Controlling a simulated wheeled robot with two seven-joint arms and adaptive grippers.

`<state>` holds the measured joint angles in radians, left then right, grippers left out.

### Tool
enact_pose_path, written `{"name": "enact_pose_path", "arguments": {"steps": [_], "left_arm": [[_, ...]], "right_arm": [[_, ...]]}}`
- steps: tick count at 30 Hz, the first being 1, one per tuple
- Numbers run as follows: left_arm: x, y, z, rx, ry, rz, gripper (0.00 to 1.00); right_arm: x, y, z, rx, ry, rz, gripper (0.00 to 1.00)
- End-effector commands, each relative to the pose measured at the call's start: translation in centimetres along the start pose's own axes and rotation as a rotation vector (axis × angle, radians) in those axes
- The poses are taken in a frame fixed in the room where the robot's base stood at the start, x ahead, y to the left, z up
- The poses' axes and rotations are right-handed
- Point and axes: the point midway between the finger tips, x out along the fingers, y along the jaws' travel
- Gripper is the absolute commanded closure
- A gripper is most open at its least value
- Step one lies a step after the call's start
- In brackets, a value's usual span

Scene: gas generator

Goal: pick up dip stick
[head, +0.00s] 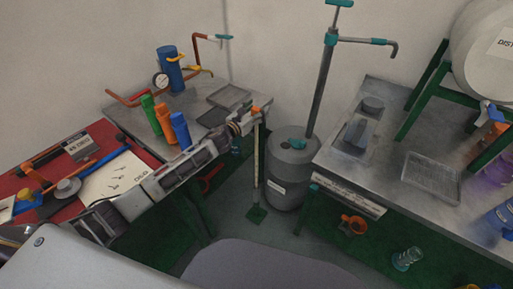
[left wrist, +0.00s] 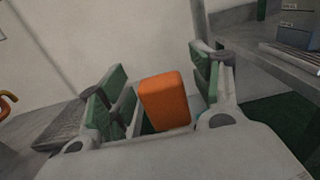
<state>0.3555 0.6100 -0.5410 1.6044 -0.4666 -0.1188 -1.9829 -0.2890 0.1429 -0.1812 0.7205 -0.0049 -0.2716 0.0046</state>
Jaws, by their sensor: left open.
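The dip stick (head: 257,160) is a thin, pale upright stick with an orange top, standing at the right edge of the left grey table. A green square piece (head: 256,214) shows at its lower end. My left gripper (head: 246,119) is at the stick's top. In the left wrist view, the orange handle (left wrist: 164,101) lies between the two green-padded fingers of my left gripper (left wrist: 155,95), which is open. Gaps show beside the handle; I cannot tell whether either pad touches it. My right gripper is not in view.
A grey barrel (head: 290,172) with a pump stands just right of the stick. The left grey table (head: 205,95) bears blue, orange and green bottles and a tray. The right grey table (head: 385,150) bears a tray and a large white drum (head: 485,60) on a green stand.

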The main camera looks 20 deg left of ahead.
Motion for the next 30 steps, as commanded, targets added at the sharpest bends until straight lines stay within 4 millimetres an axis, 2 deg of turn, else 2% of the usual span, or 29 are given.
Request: {"name": "enact_pose_path", "arguments": {"steps": [3, 17, 30], "left_arm": [[-0.01, 0.01, -0.01, 0.0, 0.0, 0.0, 0.38], [-0.02, 0.01, -0.01, 0.0, 0.0, 0.0, 0.97], [-0.01, 0.01, 0.26, 0.0, 0.0, 0.0, 1.0]], "right_arm": [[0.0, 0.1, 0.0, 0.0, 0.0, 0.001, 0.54], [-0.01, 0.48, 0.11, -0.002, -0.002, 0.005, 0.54], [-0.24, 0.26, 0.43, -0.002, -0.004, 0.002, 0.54]]}}
